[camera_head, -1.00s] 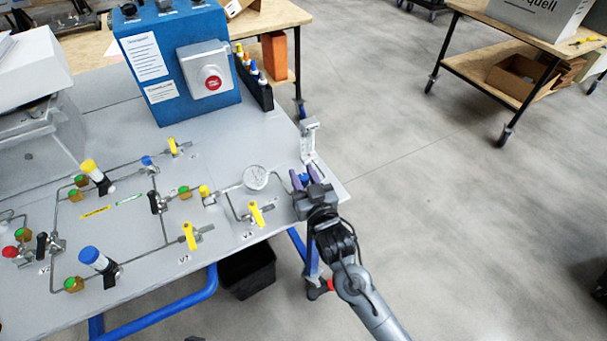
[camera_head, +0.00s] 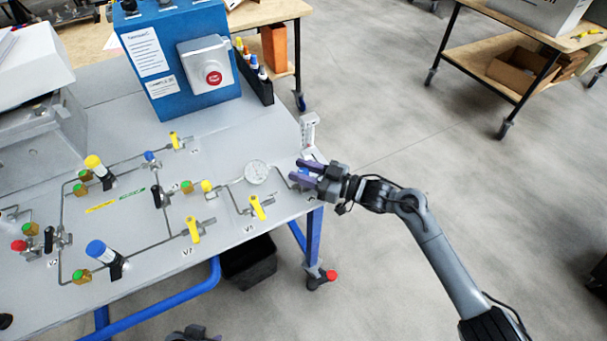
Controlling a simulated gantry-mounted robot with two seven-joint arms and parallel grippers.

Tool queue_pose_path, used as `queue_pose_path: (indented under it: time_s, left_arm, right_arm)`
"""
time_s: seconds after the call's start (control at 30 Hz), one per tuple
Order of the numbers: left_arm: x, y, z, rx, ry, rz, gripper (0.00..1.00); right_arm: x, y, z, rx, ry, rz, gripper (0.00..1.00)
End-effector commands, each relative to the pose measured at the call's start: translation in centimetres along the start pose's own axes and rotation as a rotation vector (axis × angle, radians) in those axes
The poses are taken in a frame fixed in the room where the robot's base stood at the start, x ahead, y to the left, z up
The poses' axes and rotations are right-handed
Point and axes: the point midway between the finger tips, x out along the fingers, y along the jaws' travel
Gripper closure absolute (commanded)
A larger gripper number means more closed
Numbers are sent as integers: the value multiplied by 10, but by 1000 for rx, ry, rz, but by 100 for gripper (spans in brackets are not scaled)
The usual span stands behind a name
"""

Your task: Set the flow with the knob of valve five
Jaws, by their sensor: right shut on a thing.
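The blue knob (camera_head: 305,172) sits at the right end of the pipework, near the panel's right edge. It is mostly hidden between the purple fingers of my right gripper (camera_head: 306,171). My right gripper is shut on this knob, its fingers pointing left over the panel. The knob's label is not readable, so its number and setting cannot be told. A round white gauge (camera_head: 257,172) is just left of the gripper. A dark part at the bottom edge looks like my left gripper (camera_head: 193,333), cut off, away from the knob.
The grey panel (camera_head: 265,130) carries yellow-handled valves (camera_head: 257,208), (camera_head: 194,229), a blue-capped valve (camera_head: 96,249) and a yellow-capped one (camera_head: 93,163). A blue box (camera_head: 178,60) with a red button stands behind. A white upright fitting (camera_head: 309,130) is close behind the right gripper.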

Motion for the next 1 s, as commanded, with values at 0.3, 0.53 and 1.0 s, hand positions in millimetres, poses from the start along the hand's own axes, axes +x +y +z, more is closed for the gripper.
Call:
queue_pose_path:
  time_s: [0.3, 0.53, 1.0]
  left_arm:
    - [26, 4, 8, -11, 1, 8, 57]
    - [29, 4, 9, -13, 1, 10, 57]
    - [29, 2, 9, -2, 0, 2, 57]
  right_arm:
    - [0, 1, 1, -4, 2, -141, 94]
    - [1, 0, 0, -4, 1, -173, 94]
    - [1, 0, 0, -3, 1, -175, 47]
